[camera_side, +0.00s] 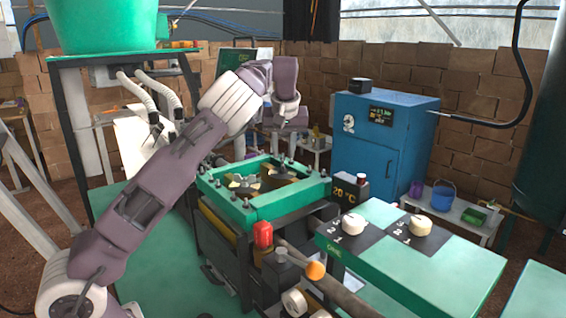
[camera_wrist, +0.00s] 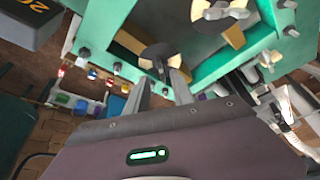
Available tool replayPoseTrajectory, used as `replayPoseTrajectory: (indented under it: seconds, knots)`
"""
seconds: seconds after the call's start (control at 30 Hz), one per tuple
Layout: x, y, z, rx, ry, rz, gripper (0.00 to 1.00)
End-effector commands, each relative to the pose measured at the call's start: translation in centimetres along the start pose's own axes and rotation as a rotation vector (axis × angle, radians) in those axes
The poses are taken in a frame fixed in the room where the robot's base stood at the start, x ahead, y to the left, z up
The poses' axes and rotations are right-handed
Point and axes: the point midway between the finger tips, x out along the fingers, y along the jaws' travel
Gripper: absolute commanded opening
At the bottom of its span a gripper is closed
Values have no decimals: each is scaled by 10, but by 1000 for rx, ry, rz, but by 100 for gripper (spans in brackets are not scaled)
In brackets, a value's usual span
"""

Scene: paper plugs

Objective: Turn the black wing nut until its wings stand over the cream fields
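In the wrist view, a round disc (camera_wrist: 149,51) with cream and dark fields sits in the green frame. The dark wing nut (camera_wrist: 159,65) shows at its middle, just beyond my fingertips. Which fields its wings stand over is too small to tell. My gripper (camera_wrist: 161,82) is open, with a gap between its two fingers and nothing clearly held. Whether the fingers touch the nut cannot be told. A second disc with a greyer wing nut (camera_wrist: 222,11) lies at the upper right. In the side view, my gripper is over the back of the green frame (camera_side: 262,208), fingertips unclear.
Bolts stand along the frame's rim. A red-capped part (camera_side: 263,234) and an orange knob (camera_side: 315,270) stick out in front. A green panel with two cream dials (camera_side: 418,226) stands at right. A blue cabinet (camera_side: 380,140) is behind.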

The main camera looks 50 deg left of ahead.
Motion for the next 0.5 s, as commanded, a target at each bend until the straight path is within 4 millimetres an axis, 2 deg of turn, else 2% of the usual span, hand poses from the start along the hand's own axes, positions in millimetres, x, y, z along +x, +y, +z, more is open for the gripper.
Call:
replayPoseTrajectory:
  seconds: [0.1, 0.2, 0.3, 0.5]
  knots:
    - [25, -1, 1, -2, -4, -4, 29]
    - [40, -1, 0, -1, -2, -3, 29]
    - [47, -2, 0, -1, -2, -2, 29]
    - [48, -1, 0, -1, -1, 0, 29]
